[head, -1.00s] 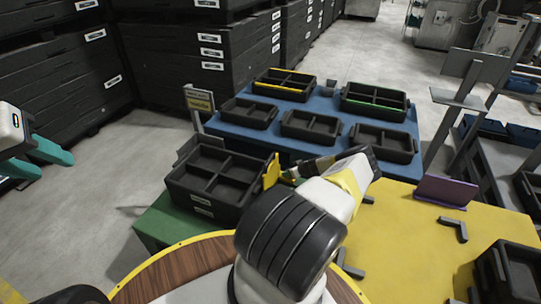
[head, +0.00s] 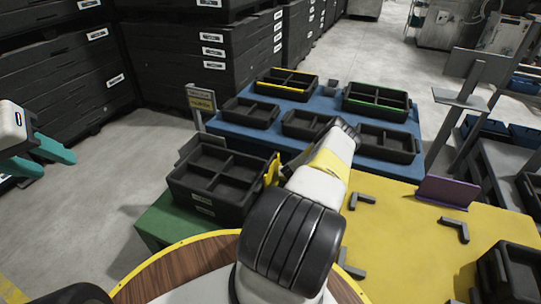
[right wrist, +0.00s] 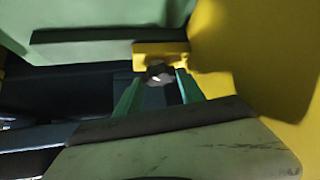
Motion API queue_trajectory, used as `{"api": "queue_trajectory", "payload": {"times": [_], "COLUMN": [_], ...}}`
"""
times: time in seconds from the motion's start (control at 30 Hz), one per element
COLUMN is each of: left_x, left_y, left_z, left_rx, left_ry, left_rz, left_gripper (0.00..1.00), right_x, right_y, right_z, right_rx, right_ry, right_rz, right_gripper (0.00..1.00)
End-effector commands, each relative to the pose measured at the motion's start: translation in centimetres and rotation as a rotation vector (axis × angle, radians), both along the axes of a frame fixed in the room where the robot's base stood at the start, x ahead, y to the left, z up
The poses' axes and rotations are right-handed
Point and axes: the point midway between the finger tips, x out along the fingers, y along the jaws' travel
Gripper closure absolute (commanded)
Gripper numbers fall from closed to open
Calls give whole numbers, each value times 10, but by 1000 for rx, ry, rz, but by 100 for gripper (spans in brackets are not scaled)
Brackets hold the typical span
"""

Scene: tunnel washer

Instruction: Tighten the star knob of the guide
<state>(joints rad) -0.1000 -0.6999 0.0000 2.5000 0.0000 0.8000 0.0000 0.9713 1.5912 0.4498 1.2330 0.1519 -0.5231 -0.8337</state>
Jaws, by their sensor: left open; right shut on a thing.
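The star knob (right wrist: 158,73) shows in the right wrist view as a small dark, rounded piece with a bright spot, just below a yellow bracket (right wrist: 160,48). My right gripper (right wrist: 157,85) has its green fingers on both sides of the knob and is shut on it. A yellow upright part, likely the guide (head: 271,170), stands at the right side of a black divided crate in the head view. My right forearm hides the right gripper and the knob there. My left gripper (head: 54,160) is open and empty over the floor at the far left.
The black divided crate (head: 205,206) stands on a green surface (head: 160,232). A blue table (head: 262,137) behind carries several black trays. A yellow table (head: 395,255) at right holds grey corner brackets and a purple plate (head: 447,191). A yellow wall (right wrist: 245,50) stands close beside my right gripper.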

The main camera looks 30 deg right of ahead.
Motion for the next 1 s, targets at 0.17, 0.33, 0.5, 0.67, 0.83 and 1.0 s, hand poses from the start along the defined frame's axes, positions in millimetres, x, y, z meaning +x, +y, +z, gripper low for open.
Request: {"api": "queue_trajectory", "payload": {"times": [0.17, 0.33, 0.5, 0.67, 0.83, 1.0], "left_x": [0, 0, 0, 0, 0, 0], "left_y": [0, 0, 0, 0, 0, 0], "left_z": [0, 0, 0, 0, 0, 0], "left_rx": [0, 0, 0, 0, 0, 0], "left_ry": [0, 0, 0, 0, 0, 0], "left_rz": [0, 0, 0, 0, 0, 0], "left_gripper": [58, 58, 58, 58, 58, 58], "right_x": [0, 0, 0, 0, 1, 1], "right_y": [-1, -1, -1, -1, 0, 1], "right_z": [1, 0, 0, 0, 0, 1], "right_rx": [0, -1, 0, 0, 1, 2], "right_ry": [-1, -1, 0, 0, -1, 0], "right_rz": [-21, -23, -23, -21, -20, -18], "right_gripper": [94, 94, 94, 32, 32, 32]}}
